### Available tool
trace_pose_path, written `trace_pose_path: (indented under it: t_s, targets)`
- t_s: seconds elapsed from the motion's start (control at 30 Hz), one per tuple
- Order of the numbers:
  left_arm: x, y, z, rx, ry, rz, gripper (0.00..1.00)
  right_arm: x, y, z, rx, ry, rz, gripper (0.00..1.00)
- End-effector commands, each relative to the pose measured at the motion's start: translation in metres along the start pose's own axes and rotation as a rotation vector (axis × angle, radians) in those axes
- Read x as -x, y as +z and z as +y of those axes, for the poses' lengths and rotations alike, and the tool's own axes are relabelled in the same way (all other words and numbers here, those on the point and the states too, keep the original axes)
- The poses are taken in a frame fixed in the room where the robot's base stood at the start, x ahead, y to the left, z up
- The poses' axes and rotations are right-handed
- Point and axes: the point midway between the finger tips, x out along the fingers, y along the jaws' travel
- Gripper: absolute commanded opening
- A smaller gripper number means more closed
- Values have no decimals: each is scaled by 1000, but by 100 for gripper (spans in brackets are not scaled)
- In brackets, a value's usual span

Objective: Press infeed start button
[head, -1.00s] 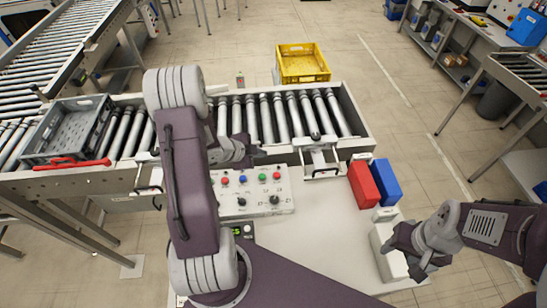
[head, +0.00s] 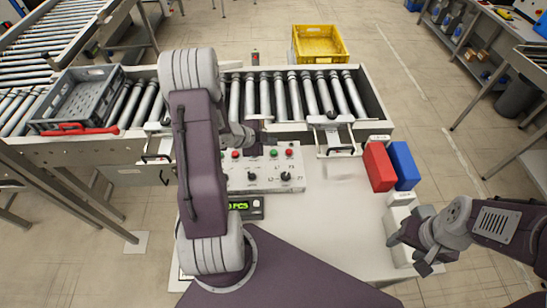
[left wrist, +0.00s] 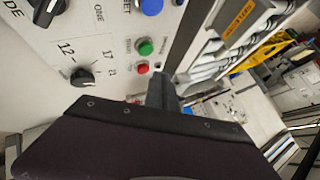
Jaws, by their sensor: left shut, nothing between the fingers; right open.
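The white control panel (head: 265,178) sits on the table, with a green button (head: 273,154), a red button (head: 289,153), another red button (head: 236,155) and dark knobs. In the left wrist view, the green button (left wrist: 145,47) is above a red button (left wrist: 142,68), with a blue one (left wrist: 151,6) at the top; their small labels are unreadable. My left gripper (head: 246,134) is shut and empty at the panel's far side. Its fingers (left wrist: 162,88) show just beside the red button; contact cannot be told. My right gripper (head: 408,256) is open and empty by the table's right side.
A roller conveyor (head: 295,95) runs behind the panel, with a grey crate (head: 118,98) at left. A yellow crate (head: 346,50) stands beyond. A red bin (head: 379,168) and a blue bin (head: 404,165) stand right of the panel.

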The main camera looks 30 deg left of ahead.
Motion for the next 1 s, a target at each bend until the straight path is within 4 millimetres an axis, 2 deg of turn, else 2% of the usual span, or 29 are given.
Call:
trace_pose_path:
  t_s: [0.03,0.2,1.0]
  targets:
    - [-10,7,7,0,0,0,0,-13,1,0,0,0,0,52]
    - [-18,13,13,1,0,0,0,-22,2,0,0,0,0,52]
    - [-16,12,12,1,0,0,0,-20,2,0,0,0,0,52]
